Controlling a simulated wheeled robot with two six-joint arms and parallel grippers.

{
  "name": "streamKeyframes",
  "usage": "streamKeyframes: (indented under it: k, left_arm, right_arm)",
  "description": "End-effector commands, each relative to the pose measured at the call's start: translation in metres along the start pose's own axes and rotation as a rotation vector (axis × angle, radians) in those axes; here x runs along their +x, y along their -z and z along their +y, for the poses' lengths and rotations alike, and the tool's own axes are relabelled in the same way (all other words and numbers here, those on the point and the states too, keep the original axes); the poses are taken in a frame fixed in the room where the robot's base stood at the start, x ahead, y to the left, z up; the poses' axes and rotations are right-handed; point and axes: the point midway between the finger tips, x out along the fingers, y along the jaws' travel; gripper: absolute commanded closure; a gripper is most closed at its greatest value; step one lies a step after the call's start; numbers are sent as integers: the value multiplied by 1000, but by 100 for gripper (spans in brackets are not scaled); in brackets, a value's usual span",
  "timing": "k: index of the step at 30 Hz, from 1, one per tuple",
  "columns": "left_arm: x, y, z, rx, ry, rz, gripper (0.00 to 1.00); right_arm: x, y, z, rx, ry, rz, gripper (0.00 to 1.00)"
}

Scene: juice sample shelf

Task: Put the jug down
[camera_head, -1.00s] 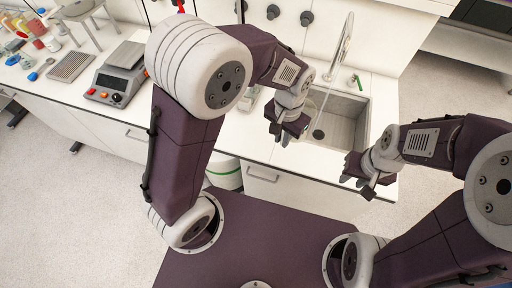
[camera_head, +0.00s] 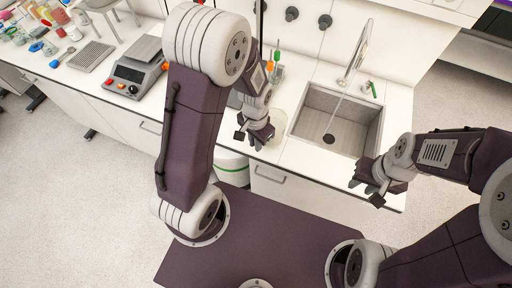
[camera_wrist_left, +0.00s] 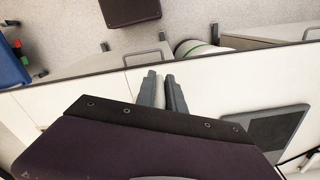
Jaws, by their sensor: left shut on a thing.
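A pale, see-through rounded shape (camera_head: 279,124), which looks like the jug, shows on the right side of my left gripper (camera_head: 257,134), over the counter left of the sink. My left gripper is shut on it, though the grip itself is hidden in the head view.
The sink (camera_head: 340,122) with a tall tap (camera_head: 357,52) lies to the right. A grey scale (camera_head: 137,74) and several bottles stand at the left of the counter (camera_head: 185,125). Tools with orange and green handles (camera_head: 273,62) stand behind my left gripper. A dark-topped plate (camera_wrist_left: 268,130) shows in the wrist view.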

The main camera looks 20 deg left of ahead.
Motion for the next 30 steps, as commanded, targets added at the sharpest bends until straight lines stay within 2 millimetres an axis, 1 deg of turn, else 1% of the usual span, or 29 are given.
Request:
streamKeyframes:
  k: [2,6,9,16,20,21,23,30]
  left_arm:
    - [7,0,0,0,-1,-4,100]
    - [30,-1,1,0,-2,-5,100]
    - [39,0,1,0,-1,-2,100]
    - [40,1,0,0,0,1,100]
    - [43,1,0,0,0,1,100]
    - [43,0,1,0,0,-1,81]
    - [43,0,1,0,0,-1,65]
    - [42,0,1,0,0,-1,65]
  right_arm:
    - [-1,0,0,0,0,0,67]
    - [-3,0,0,0,0,0,67]
    - [-3,0,0,0,0,0,67]
    - [-2,0,0,0,0,0,67]
    - [0,0,0,0,0,0,67]
    - [0,0,0,0,0,0,67]
    - [0,0,0,0,0,0,67]
    - [0,0,0,0,0,0,67]
